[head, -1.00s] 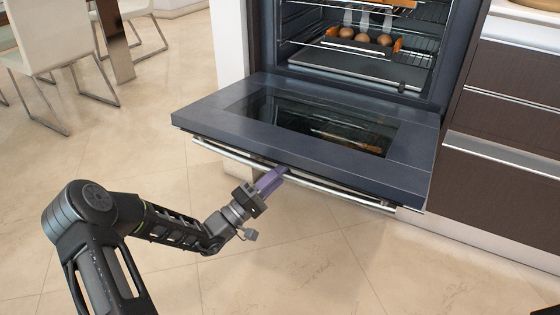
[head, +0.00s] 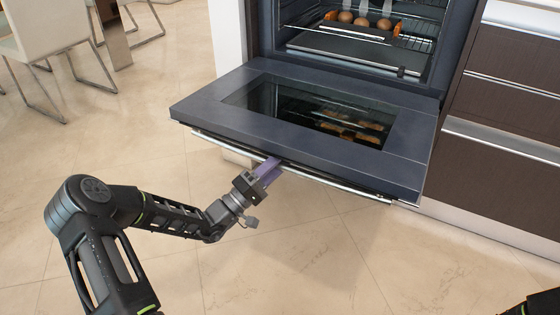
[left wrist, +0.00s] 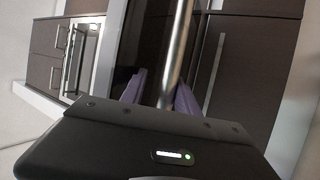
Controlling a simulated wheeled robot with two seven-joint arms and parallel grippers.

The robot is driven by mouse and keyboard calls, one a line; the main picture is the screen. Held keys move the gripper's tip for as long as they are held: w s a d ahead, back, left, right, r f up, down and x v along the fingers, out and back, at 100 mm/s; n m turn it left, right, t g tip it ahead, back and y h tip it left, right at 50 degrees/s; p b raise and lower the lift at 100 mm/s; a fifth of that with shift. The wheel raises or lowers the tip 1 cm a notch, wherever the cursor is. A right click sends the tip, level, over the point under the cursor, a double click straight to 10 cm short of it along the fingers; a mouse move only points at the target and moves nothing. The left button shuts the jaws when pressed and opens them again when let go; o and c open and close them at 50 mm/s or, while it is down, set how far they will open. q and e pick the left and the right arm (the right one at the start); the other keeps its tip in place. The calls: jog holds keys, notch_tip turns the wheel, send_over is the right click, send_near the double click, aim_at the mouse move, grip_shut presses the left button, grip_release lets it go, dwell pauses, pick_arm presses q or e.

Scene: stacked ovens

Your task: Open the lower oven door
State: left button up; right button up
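The oven door (head: 195,112) is dark blue-grey with a glass window. It is swung down and lies nearly flat in front of the oven cavity (head: 370,55). Its silver bar handle (head: 335,183) runs below the front edge and also shows in the left wrist view (left wrist: 178,50). My left gripper (head: 267,168) is at the handle, left of its middle. In the left wrist view its purple fingers (left wrist: 160,92) stand apart on either side of the bar, with a gap on the left side. The right gripper is not in view; a dark piece shows at the lower right corner.
Inside the oven, a rack holds several round brown items (head: 362,20). Golden food shows in the door glass (head: 350,124). Brown drawers (head: 500,105) stand to the right. White chairs (head: 45,30) are at the upper left. The tiled floor (head: 290,265) before the door is clear.

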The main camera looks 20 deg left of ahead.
pick_arm(q)
jog(key=shift+r, duration=0.1)
jog(key=shift+s+a+p, duration=0.3)
jog(key=shift+s+a, duration=0.05)
jog(key=shift+s, duration=0.15)
jog(key=p+v, duration=0.2)
jog(key=v, duration=0.5)
jog(key=shift+f, duration=0.3)
jog(key=shift+w+d, duration=0.15)
jog(key=shift+d, duration=0.05)
